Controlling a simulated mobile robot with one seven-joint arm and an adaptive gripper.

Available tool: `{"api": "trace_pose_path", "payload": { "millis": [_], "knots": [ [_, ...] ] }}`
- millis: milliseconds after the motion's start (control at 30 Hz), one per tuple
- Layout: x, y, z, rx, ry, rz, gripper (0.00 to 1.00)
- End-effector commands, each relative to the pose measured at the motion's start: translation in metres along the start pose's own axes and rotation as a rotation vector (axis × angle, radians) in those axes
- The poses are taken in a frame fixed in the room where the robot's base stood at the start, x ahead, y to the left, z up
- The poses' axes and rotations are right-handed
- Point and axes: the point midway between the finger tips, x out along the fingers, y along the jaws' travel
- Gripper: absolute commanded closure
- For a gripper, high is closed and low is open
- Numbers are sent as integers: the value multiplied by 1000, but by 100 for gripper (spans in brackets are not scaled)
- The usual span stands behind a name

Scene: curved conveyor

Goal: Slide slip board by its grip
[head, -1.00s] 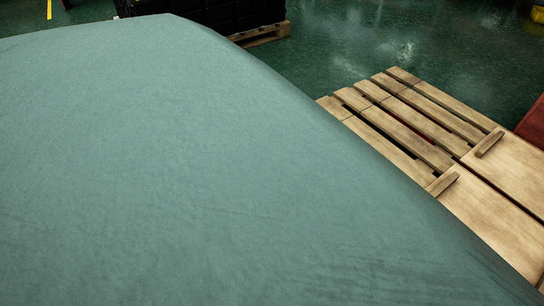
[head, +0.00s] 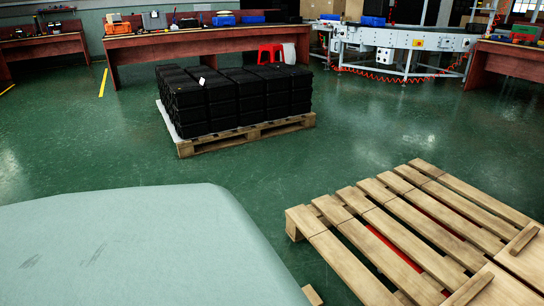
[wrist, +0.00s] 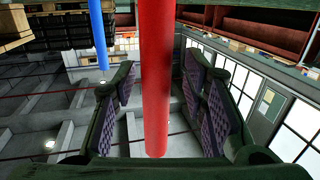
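Two pale wooden slip boards lie at the right edge of the slatted pallet (head: 395,225) in the head view, cut off by the frame. The farther board (head: 532,258) has a raised wooden grip (head: 522,238) along its near-left edge. The nearer board (head: 500,292) has a similar grip (head: 468,288). My gripper (wrist: 160,75) shows only in the wrist view. Its dark fingers with purple pads are spread wide, with no board or grip between them. How far it is from the boards cannot be told.
A pallet of black crates (head: 235,100) stands on the green floor, with a workbench (head: 200,40) and a conveyor (head: 400,40) behind. Open floor lies between the pallets. The wrist view shows a red post (wrist: 155,80) and a blue post (wrist: 98,30); their distance is unclear.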

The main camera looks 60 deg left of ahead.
Motion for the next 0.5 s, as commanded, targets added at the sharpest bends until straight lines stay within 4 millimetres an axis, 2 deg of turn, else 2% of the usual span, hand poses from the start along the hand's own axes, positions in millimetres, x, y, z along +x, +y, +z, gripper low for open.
{"api": "trace_pose_path", "payload": {
  "millis": [33, 333, 500],
  "knots": [
    [22, 1, -8, 26, 54, 49, 56],
    [22, 1, -9, 26, 56, 49, 56],
    [7, 1, -6, 23, 48, 43, 56]
  ]
}}
